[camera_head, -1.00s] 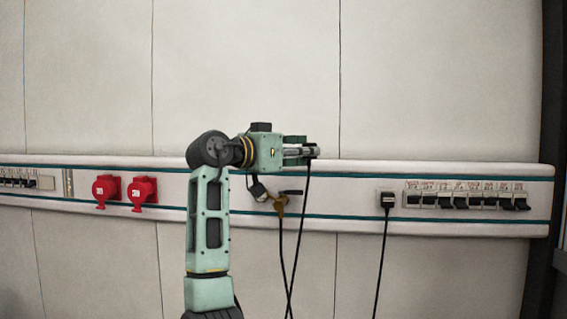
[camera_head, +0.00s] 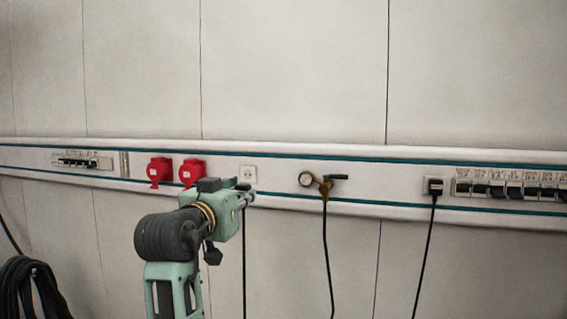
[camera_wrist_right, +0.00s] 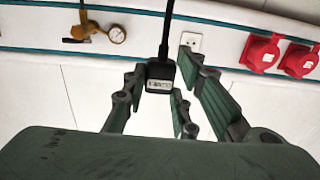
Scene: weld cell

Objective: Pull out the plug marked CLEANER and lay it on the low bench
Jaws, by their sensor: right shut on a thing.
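My right gripper (camera_head: 247,196) is shut on a black plug (camera_wrist_right: 160,77), which shows between its green fingers in the right wrist view. The plug carries a small pale label whose lettering is too blurred to read. Its black cable (camera_head: 244,260) hangs straight down from the gripper in the head view. The plug is out of the wall, and an empty white socket (camera_head: 248,174) shows just above the gripper. The socket also shows in the right wrist view (camera_wrist_right: 191,42). My left gripper and the low bench are not in view.
Two red sockets (camera_head: 160,171) (camera_head: 192,172) sit left of the white one. A gauge (camera_head: 305,179) and brass valve (camera_head: 326,187) with a hanging line are to the right. Another black plug (camera_head: 435,186) sits in the rail beside several breakers (camera_head: 497,189). A coiled cable (camera_head: 32,290) hangs lower left.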

